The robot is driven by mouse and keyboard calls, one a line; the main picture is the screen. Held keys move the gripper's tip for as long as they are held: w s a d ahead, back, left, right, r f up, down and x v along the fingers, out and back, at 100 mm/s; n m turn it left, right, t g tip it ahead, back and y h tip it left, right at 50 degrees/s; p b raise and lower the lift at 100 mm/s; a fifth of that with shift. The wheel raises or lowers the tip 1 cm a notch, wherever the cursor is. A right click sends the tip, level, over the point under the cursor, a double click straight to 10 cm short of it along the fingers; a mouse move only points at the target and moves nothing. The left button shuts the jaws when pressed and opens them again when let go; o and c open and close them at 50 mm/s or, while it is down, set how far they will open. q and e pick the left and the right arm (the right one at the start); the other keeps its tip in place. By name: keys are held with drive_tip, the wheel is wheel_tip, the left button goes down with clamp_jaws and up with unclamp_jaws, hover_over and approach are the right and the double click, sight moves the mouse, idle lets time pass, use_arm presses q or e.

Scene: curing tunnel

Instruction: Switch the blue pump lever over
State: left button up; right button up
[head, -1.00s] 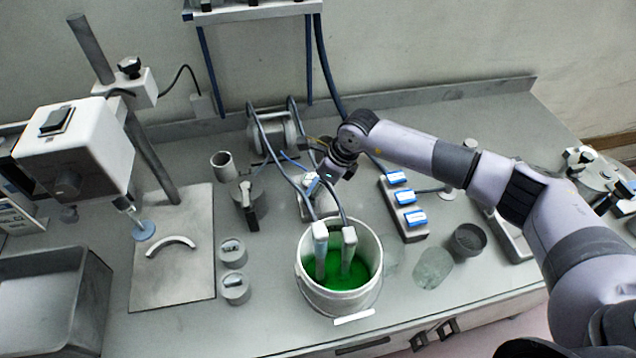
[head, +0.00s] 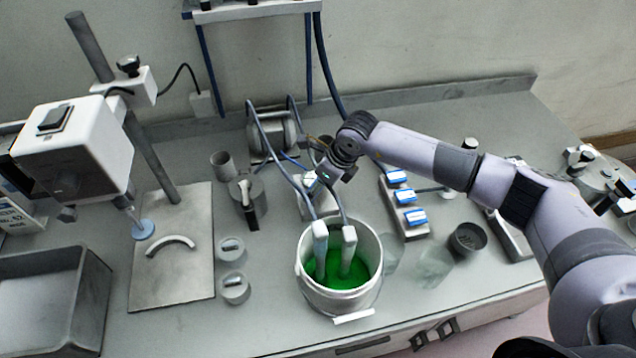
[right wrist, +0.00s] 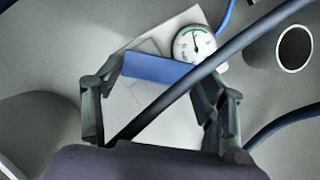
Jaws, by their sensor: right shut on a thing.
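The blue lever (right wrist: 158,68) shows in the right wrist view as a flat blue bar on a pale pump box (right wrist: 150,105), close to a round dial gauge (right wrist: 193,43). My right gripper (right wrist: 160,74) has its fingers on both sides of the bar and is shut on it. A dark hose crosses in front of the box and hides part of it. In the head view my right gripper (head: 322,178) is at the pump box (head: 306,206), behind the white bucket, and the wrist hides much of it. My left gripper is not in view.
A white bucket (head: 309,292) of green liquid stands in front of the pump box, with hoses running into it. A strip with several blue-topped switches (head: 417,233) lies to the right.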

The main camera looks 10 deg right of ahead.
drive_tip(key=m+b, duration=0.1)
drive_tip(key=m, duration=0.1)
drive_tip(key=s+m+t+h+b, duration=0.1)
drive_tip(key=m, duration=0.1)
drive_tip(key=shift+d+f, duration=0.1)
drive_tip(key=shift+f, duration=0.05)
drive_tip(key=m+h+b, duration=0.1)
drive_tip(key=m, duration=0.1)
drive_tip(key=m+b, duration=0.2)
drive_tip(key=shift+s+h, duration=0.4)
drive_tip(key=shift+s+m+h+b, duration=0.15)
drive_tip(key=shift+m+h+b, duration=0.15)
drive_tip(key=shift+m+b, duration=0.35)
drive_tip(key=shift+r, duration=0.2)
drive_tip(key=o, duration=1.1)
drive_tip(key=shift+o, duration=0.2)
drive_tip(key=shift+s, duration=0.1)
drive_tip(key=v, duration=1.2)
drive_tip(key=shift+s+f, duration=0.1)
